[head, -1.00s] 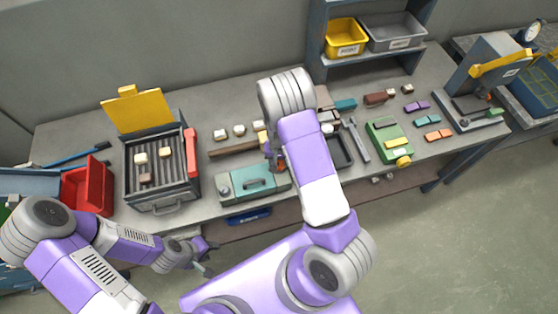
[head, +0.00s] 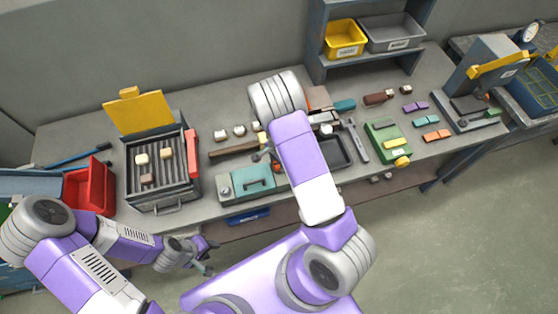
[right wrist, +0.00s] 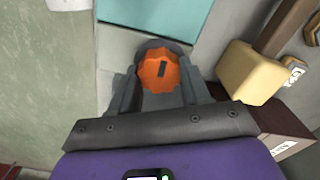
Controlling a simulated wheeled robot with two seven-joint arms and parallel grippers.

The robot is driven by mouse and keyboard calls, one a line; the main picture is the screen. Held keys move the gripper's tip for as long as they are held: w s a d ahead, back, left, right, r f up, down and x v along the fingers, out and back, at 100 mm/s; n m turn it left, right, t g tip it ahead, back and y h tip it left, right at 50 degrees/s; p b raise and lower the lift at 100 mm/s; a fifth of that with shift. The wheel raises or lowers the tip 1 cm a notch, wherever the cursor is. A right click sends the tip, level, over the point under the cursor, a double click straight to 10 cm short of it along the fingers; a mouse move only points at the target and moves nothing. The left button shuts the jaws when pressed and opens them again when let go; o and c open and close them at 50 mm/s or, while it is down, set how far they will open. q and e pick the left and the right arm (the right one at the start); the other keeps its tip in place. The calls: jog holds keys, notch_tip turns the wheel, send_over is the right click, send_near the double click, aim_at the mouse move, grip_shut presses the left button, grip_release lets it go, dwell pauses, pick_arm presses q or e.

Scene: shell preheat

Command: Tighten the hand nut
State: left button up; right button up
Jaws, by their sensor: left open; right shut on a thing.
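The hand nut (right wrist: 158,72) is an orange, lobed knob with a dark slot mark on its face, in the right wrist view. My right gripper (right wrist: 156,92) is shut on it, with one grey finger on each side. My left gripper (head: 208,260) is open and empty, low in front of the bench edge.
A teal case (head: 246,184) lies at the bench's front edge, left of my right arm. A grill-like heater (head: 160,172) with a raised yellow lid stands further left, near a red bin (head: 100,188). In the right wrist view, a tan block (right wrist: 250,72) sits right of the nut.

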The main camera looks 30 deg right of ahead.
jog(key=shift+a+m, duration=0.1)
jog(key=shift+m, duration=0.3)
jog(key=o, duration=1.1)
jog(key=shift+c, duration=0.2)
jog(key=shift+r, duration=0.1)
notch_tip(320, 180, up, 8)
jog(key=shift+f+p, duration=0.25)
jog(key=shift+p, duration=0.2)
jog(key=shift+s+f, duration=0.1)
